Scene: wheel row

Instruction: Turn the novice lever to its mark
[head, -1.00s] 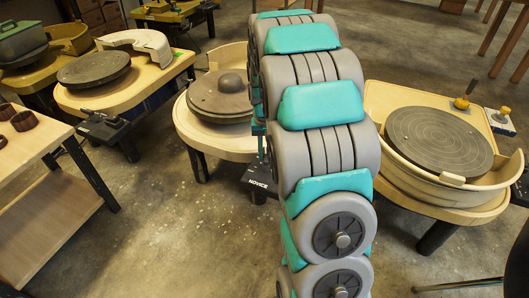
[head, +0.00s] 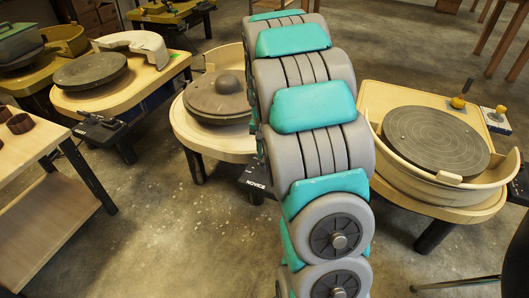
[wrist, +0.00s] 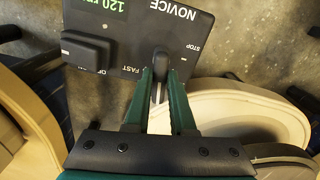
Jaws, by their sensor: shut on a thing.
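The novice control box (wrist: 110,40) is a dark box marked NOVICE, with a green display reading 120, in the wrist view. It also shows in the head view (head: 257,181) on the front of the middle wheel table. The novice lever (wrist: 160,60) is a dark rounded handle between the words FAST and STOP. A short white mark (wrist: 184,59) lies to its right, near STOP; the lever stands left of it. My gripper (wrist: 160,78) has its green fingers on both sides of the lever, shut on it. In the head view my arm hides the gripper and lever.
A dark switch block (wrist: 87,48) sits on the box's left side. The middle wheel (head: 218,96) carries a domed piece. Other wheel tables stand at left (head: 90,71) and right (head: 435,142). A wooden shelf table (head: 50,215) is at lower left. Concrete floor is open between them.

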